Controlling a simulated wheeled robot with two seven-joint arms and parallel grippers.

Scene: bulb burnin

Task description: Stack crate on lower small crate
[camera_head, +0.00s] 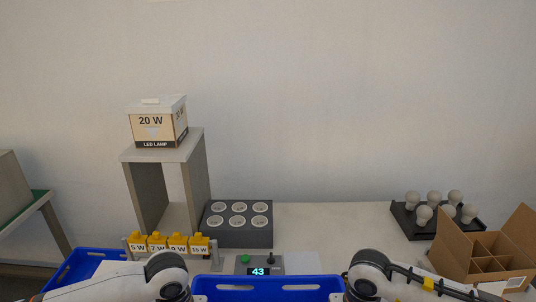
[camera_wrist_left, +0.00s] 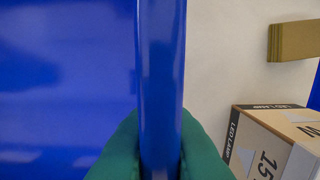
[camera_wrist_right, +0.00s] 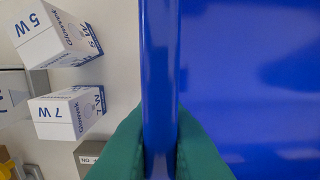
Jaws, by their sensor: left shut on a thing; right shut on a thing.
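A blue crate (camera_head: 268,282) is at the bottom centre of the head view, between my two arms; only its far part shows. In the left wrist view my left gripper (camera_wrist_left: 159,145) has its green fingers shut on the crate's wall (camera_wrist_left: 160,60). In the right wrist view my right gripper (camera_wrist_right: 160,145) is shut on another part of the blue crate wall (camera_wrist_right: 158,60). Both grippers are below the head view's edge. A second blue crate (camera_head: 92,254) shows at the lower left, partly hidden by my left arm. What is below the held crate is hidden.
A table holds a grey socket block (camera_head: 238,235), a control box (camera_head: 243,259) reading 43, and a shelf (camera_head: 163,156) with a 20 W box (camera_head: 158,124). A bulb tray (camera_head: 405,222) and an open carton (camera_head: 480,262) stand right. Lamp boxes (camera_wrist_right: 68,113) show in the right wrist view.

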